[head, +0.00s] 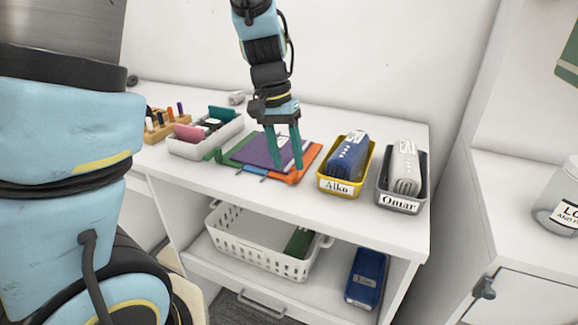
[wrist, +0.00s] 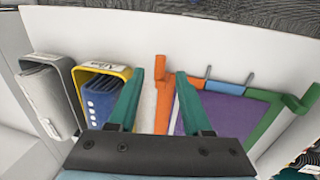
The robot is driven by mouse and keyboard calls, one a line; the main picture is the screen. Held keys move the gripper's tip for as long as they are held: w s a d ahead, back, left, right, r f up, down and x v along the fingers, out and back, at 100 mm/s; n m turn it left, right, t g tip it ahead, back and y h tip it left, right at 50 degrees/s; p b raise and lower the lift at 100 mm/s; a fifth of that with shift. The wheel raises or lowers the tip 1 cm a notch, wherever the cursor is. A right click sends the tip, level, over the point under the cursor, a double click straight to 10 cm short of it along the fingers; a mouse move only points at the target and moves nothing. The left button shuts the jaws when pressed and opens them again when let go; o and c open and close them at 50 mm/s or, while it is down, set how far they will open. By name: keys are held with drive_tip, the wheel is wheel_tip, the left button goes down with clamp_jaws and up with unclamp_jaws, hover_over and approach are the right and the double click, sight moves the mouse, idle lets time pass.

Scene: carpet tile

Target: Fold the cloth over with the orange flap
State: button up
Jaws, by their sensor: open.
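The purple cloth (head: 256,150) lies flat on a folding board on the white counter. It also shows in the wrist view (wrist: 222,112). The orange flap (head: 309,162) runs along the cloth's right side in the head view, with a raised tab at its front end. In the wrist view the orange flap (wrist: 162,108) shows between my fingers. My gripper (head: 288,168) is open and empty, pointing down over the cloth's right part and the orange flap. I cannot tell whether the fingertips touch the flap. The fingers hide part of the cloth.
A green flap (wrist: 273,115) and blue flaps (wrist: 210,84) edge the board. Right of it stand a yellow bin (head: 327,171) with blue folded cloth and a grey bin (head: 385,195) with pale folded cloth. A white tray (head: 190,152) stands left. A shelf below holds a white basket (head: 258,257).

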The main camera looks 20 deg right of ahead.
drive_tip(key=shift+s+d+f, duration=0.1)
drive_tip(key=shift+f, duration=0.6)
drive_tip(key=shift+s+d+f, duration=0.1)
drive_tip(key=shift+f, duration=0.55)
clamp_jaws()
idle(0.5)
